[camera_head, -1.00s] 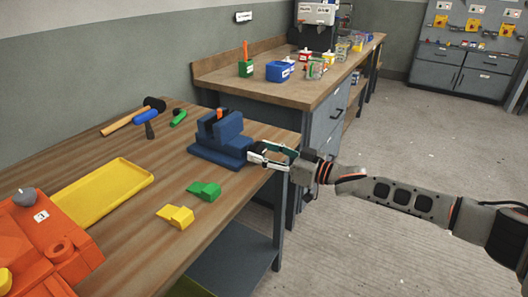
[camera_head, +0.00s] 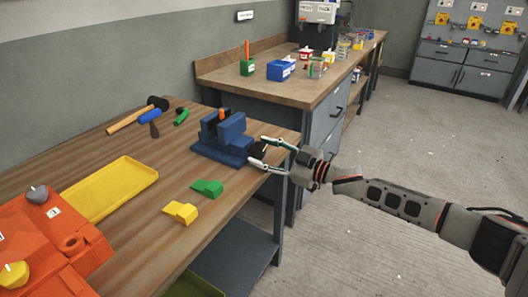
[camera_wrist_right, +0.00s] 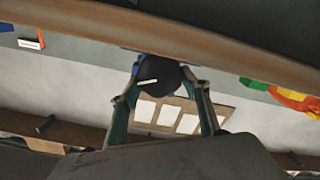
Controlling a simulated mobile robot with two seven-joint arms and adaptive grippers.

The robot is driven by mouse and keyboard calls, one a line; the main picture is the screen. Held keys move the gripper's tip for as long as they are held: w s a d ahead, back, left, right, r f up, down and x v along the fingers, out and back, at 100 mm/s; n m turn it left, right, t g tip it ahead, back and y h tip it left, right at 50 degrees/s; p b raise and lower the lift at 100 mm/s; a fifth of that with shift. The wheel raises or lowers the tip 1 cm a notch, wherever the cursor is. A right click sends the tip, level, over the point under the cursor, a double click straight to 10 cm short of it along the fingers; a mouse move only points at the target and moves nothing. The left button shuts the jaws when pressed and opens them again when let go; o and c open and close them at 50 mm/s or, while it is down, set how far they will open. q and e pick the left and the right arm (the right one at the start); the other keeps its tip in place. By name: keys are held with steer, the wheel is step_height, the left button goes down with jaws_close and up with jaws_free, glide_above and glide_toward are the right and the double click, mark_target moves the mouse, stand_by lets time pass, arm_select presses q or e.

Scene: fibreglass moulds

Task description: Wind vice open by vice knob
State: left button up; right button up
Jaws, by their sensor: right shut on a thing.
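The blue vice (camera_head: 232,130) stands on the wooden bench near its right end. A small orange piece (camera_head: 222,116) shows between its jaws. The dark vice knob (camera_head: 259,149) is on the vice's right side, partly hidden. My right gripper (camera_head: 258,150) comes in from the right, with one finger above the knob and the other below. In the right wrist view the round black knob (camera_wrist_right: 158,74) with a white mark sits between the fingertips, which are shut on it. My left gripper is not in view.
A yellow tray (camera_head: 108,190), a green block (camera_head: 207,188) and a yellow block (camera_head: 180,212) lie on the bench (camera_head: 110,152). Hammers (camera_head: 139,113) lie at the back. An orange mould (camera_head: 45,245) is at lower left.

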steer(key=o, duration=1.1)
steer(key=shift+d, duration=0.1)
steer(key=v, duration=1.2)
